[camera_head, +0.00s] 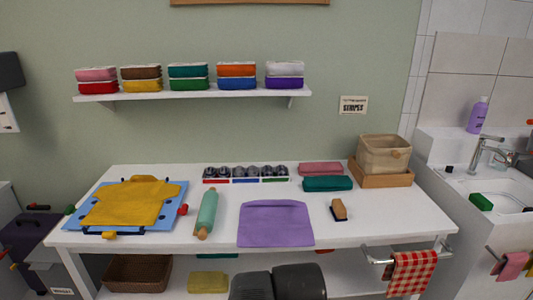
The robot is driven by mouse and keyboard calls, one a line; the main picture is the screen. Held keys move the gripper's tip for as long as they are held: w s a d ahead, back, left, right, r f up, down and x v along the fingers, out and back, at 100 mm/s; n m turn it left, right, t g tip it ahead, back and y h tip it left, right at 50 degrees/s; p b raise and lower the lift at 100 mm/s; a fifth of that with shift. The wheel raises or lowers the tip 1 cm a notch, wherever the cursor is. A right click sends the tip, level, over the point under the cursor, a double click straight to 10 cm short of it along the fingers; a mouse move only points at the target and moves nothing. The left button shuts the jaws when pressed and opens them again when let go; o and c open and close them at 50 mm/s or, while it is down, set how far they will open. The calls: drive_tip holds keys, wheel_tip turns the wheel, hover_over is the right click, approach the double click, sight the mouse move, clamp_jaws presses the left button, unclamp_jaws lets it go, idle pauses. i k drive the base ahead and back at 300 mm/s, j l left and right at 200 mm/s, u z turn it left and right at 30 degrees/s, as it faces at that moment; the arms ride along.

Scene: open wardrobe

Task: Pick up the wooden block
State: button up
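A small tan wooden block (339,208) stands on the white table (370,228), right of the purple folded cloth (275,223). Its top is rounded and a dark part shows at its base and left side. Nothing touches it. No gripper fingers show in this view. Only dark grey rounded parts, which look like my own arm, show at the bottom centre, below the table's front edge.
Left of the purple cloth lie a green rolling pin (207,214) and a yellow shirt (132,203) on a blue board. Behind the block are folded teal (327,184) and pink cloths and a beige basket (384,153) in a wooden tray. A checked towel (411,272) hangs at the front right.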

sight(339, 211)
drive_tip(key=i+l+u, duration=0.15)
drive_tip(key=i+l, duration=0.2)
drive_tip(key=i+l+u, duration=0.15)
drive_tip(key=i+l, duration=0.15)
drive_tip(key=i+l+u, duration=0.15)
drive_tip(key=i+l, duration=0.15)
drive_tip(key=l, duration=0.25)
